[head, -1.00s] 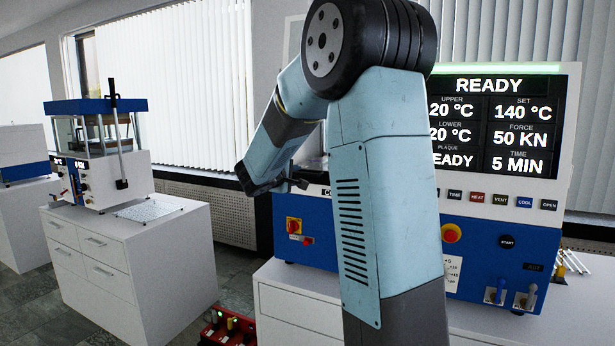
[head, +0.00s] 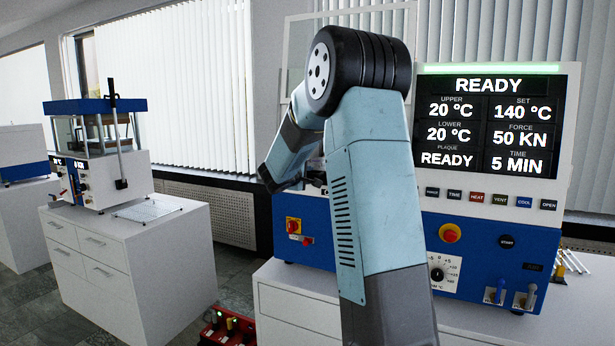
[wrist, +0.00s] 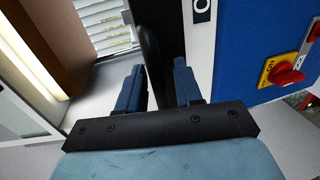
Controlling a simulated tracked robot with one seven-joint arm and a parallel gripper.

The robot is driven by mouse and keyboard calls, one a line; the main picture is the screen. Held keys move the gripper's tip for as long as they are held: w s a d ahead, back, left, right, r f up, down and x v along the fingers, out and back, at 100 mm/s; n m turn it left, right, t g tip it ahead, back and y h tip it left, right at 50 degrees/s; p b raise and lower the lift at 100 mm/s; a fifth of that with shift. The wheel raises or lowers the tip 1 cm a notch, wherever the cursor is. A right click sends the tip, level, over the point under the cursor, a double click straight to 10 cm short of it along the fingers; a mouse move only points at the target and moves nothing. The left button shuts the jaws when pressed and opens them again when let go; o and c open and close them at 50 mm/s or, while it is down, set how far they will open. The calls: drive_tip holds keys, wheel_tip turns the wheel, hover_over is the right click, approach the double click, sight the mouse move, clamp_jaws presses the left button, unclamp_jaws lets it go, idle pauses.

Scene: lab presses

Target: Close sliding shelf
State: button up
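My gripper (wrist: 157,64) shows in the wrist view with its two blue fingers apart. A dark upright bar (wrist: 155,30) stands between or just beyond the fingers; I cannot tell whether they touch it. A pale grey flat surface (wrist: 97,88), perhaps the sliding shelf, lies left of the fingers beside a brown block. In the head view my arm reaches the left side of the large press (head: 470,238), whose screen reads READY. My arm hides most of the press opening, so the shelf's position cannot be told there.
The blue press front with a red-and-yellow switch (wrist: 284,72) is close on the right in the wrist view. A smaller press (head: 97,165) stands on a white cabinet (head: 120,262) at left. A red box (head: 226,326) sits on the floor between the cabinets.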

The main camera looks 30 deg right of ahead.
drive_tip(key=shift+c, duration=0.4)
clamp_jaws()
drive_tip(key=shift+f, duration=0.1)
